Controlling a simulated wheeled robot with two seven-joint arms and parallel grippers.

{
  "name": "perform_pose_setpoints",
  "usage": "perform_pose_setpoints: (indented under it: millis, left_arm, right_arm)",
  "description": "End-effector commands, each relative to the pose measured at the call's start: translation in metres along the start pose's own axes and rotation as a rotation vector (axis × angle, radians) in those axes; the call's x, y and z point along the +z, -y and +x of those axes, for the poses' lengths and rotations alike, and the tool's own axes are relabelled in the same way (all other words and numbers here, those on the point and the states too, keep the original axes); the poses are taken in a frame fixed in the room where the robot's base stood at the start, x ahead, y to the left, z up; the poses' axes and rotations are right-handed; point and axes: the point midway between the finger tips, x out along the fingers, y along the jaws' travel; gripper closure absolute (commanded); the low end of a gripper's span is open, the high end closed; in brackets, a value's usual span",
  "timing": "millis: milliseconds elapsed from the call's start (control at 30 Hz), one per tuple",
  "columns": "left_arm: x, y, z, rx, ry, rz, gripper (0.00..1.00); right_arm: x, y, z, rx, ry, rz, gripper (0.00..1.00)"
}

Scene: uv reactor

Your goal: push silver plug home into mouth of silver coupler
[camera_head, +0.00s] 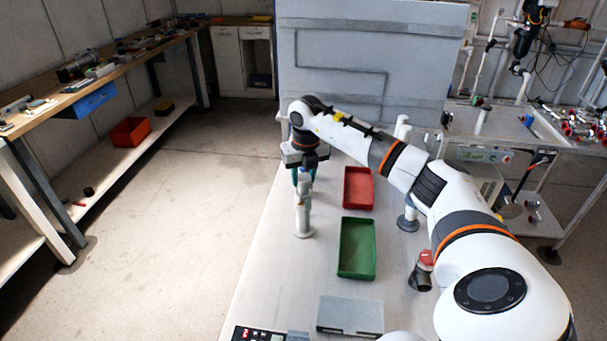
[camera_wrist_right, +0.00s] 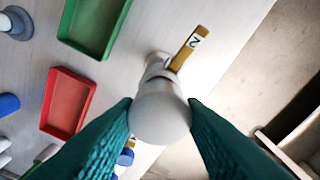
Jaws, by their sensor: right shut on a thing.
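My right gripper (camera_head: 303,166) comes down from above near the table's left edge, its teal fingers shut on the silver plug (camera_head: 304,182). In the right wrist view the plug (camera_wrist_right: 160,115) shows as a pale rounded end between the two fingers. The silver coupler (camera_head: 303,220) stands upright on the table directly below the plug. It also shows partly behind the plug in the right wrist view (camera_wrist_right: 156,64). The plug looks in line with the coupler; its mouth is hidden, so I cannot tell how deep the plug sits. My left gripper is not in view.
A yellow tag marked 2 (camera_wrist_right: 188,48) sticks out beside the coupler. A red tray (camera_head: 358,188) and a green tray (camera_head: 357,250) lie to the right. A grey box (camera_head: 350,316) is at the front. A red-topped fitting (camera_head: 424,268) stands further right.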

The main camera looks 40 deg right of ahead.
Motion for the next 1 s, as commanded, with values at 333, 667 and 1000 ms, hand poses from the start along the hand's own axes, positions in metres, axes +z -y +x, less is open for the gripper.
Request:
perform_pose_setpoints:
  millis: [333,667,1000]
  left_arm:
    - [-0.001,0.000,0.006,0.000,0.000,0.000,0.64]
    - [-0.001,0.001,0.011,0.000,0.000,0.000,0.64]
    - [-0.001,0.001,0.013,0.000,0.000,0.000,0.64]
  right_arm:
    - [0.001,0.000,0.010,0.000,0.000,0.000,0.86]
    - [0.002,0.000,0.018,0.000,0.000,0.000,0.86]
    - [0.003,0.000,0.021,0.000,0.000,0.000,0.38]
